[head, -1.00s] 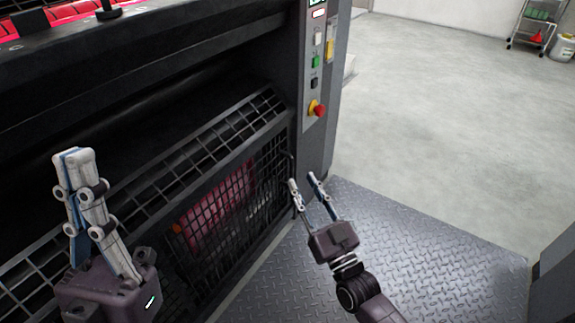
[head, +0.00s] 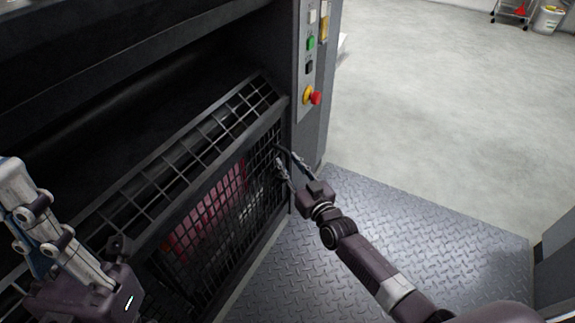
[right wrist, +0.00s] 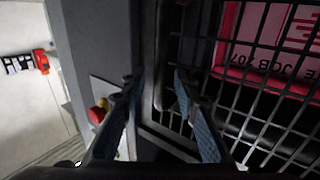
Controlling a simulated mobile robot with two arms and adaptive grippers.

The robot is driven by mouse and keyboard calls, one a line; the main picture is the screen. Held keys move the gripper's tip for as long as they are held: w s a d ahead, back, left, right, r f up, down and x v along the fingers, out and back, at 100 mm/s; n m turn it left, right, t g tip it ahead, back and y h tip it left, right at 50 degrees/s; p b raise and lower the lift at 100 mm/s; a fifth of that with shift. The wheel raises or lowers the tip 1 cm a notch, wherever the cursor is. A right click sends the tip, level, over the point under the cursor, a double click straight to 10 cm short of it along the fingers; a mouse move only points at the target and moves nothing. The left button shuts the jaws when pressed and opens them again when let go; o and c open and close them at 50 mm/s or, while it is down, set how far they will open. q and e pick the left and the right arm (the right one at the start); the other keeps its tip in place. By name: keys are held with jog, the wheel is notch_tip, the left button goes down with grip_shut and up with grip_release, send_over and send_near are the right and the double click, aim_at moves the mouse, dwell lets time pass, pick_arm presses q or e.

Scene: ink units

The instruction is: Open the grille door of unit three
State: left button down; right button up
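The grille door (head: 215,205) is a black wire mesh panel low on the dark machine, with a red printed sheet or cylinder behind it. It looks closed. A dark upright handle (right wrist: 158,65) stands at the door's edge in the right wrist view. My right gripper (head: 290,166) is at the door's right edge. In the right wrist view its two fingers (right wrist: 157,88) are apart, one on each side of the handle, with gaps visible. My left gripper (head: 22,200) is at the left of the head view, its fingers together and empty, clear of the door.
A control panel (head: 311,55) with buttons and a red emergency knob (head: 315,98) is on the post above my right gripper. A diamond-plate step (head: 400,240) lies in front. Pale open floor (head: 430,90) extends behind, with a cart and bucket far off.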

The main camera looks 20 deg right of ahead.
jog(key=shift+w+a, duration=0.1)
jog(key=shift+w, duration=0.45)
grip_shut()
